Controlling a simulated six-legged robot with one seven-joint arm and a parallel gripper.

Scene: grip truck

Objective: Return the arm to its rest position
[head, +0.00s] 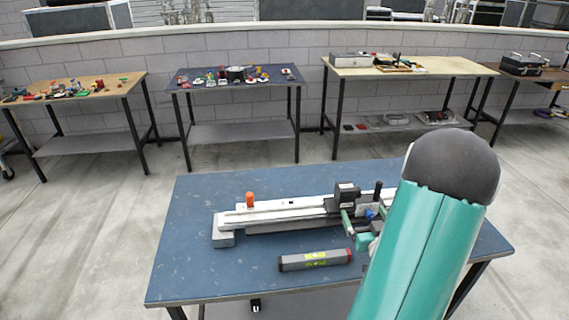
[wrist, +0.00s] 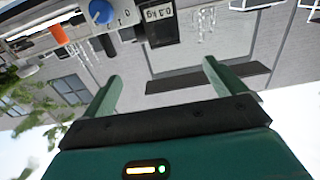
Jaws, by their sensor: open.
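My gripper (wrist: 160,84) is open in the wrist view, with two green fingers apart and nothing between them. In the head view my gripper (head: 356,231) shows beside the black carriage (head: 347,196) on a pale rail (head: 280,213); contact cannot be told. My teal arm hides the rail's right end and most of the gripper. The upside-down wrist view shows a blue knob (wrist: 101,12), a black block marked like "0.3 kg" (wrist: 157,22) and an orange piece (wrist: 44,36). An orange peg (head: 249,200) stands on the rail in the head view.
A grey bar with a yellow-green label (head: 316,260) lies in front of the rail on the blue table (head: 190,275). The table's left and front areas are bare. Several other tables with small items stand along the back wall, beyond open floor.

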